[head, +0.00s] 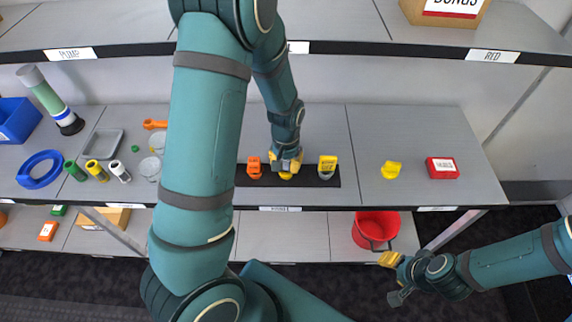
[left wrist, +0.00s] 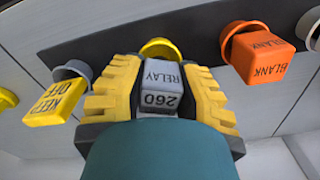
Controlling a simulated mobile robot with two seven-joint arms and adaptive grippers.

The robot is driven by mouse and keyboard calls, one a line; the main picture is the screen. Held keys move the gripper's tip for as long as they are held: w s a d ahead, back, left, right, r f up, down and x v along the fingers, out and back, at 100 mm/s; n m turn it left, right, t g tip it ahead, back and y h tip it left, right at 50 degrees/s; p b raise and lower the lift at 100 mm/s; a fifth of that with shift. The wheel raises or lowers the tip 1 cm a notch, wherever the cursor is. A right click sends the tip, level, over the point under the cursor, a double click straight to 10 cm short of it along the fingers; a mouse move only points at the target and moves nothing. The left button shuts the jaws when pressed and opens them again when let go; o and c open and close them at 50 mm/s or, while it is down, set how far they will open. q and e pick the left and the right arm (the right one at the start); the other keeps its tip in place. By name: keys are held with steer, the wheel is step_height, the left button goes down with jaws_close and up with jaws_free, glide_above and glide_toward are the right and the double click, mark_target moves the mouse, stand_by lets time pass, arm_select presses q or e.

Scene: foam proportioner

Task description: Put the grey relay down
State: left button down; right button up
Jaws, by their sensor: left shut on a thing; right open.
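The grey relay (left wrist: 160,82), marked RELAY 260, is between the yellow fingers of my left gripper (left wrist: 159,95) in the left wrist view. My left gripper (head: 286,161) is shut on it, over the middle of a black strip (head: 310,182) on the shelf. A yellow round part (left wrist: 160,47) shows just beyond the relay; I cannot tell whether they touch. In the head view the gripper hides the relay. My right gripper (head: 391,272) is open and empty, at lower right in front of the shelves.
An orange BLANK block (head: 254,168) and a yellow KEEP OFF block (head: 327,166) stand on the strip, either side of my left gripper. Further right are a yellow piece (head: 391,170) and a red box (head: 442,168), with bare shelf between. A red bucket (head: 376,230) stands below.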

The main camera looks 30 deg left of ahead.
arm_select(q)
steer(key=shift+w+f, duration=0.1)
steer(key=shift+f, duration=0.45)
steer(key=c, duration=0.8)
jaws_free()
step_height(320, 180, up, 12)
steer(key=shift+r+p, duration=0.1)
steer(key=shift+p, duration=1)
